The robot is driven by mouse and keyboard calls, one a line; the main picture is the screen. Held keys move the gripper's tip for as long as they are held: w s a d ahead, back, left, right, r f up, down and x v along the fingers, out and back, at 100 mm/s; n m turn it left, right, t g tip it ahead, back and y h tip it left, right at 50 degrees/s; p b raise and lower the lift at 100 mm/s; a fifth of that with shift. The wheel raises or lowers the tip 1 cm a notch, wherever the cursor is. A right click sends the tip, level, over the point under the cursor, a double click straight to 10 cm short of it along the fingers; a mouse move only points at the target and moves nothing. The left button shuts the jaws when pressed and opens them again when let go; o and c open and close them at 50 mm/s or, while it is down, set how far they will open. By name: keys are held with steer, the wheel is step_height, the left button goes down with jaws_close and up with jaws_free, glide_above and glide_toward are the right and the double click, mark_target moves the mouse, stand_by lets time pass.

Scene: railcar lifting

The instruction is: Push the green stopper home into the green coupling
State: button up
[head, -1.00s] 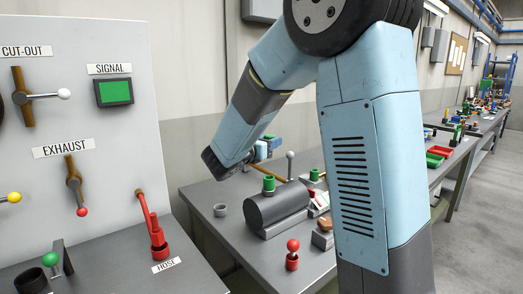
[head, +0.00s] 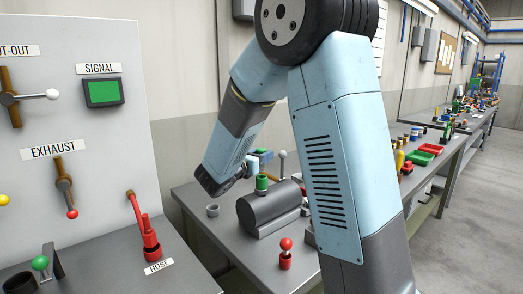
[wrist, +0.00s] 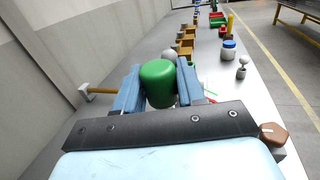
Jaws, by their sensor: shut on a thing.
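My gripper (head: 264,158) is shut on the green stopper (wrist: 158,82), which stands between its blue fingers in the wrist view. In the head view the fingers are just above the green coupling (head: 262,184), which stands upright on top of a dark grey cylinder (head: 268,207). The stopper's lower end and the coupling's mouth are hidden in the wrist view. I cannot tell whether the stopper touches the coupling.
A ball-topped lever (head: 282,164) stands close behind the gripper. A small grey cup (head: 213,210) and a red-knobbed piece (head: 286,253) stand on the bench. A control panel (head: 100,140) is at left. A wooden-handled hammer (wrist: 92,90) lies left in the wrist view.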

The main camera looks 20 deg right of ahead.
steer(key=shift+f, duration=0.55)
steer(key=shift+f, duration=1.95)
stand_by(1.5)
steer(key=o, duration=1.2)
steer(key=shift+c, duration=0.2)
steer(key=v, duration=1.3)
steer(key=shift+s+a, duration=0.25)
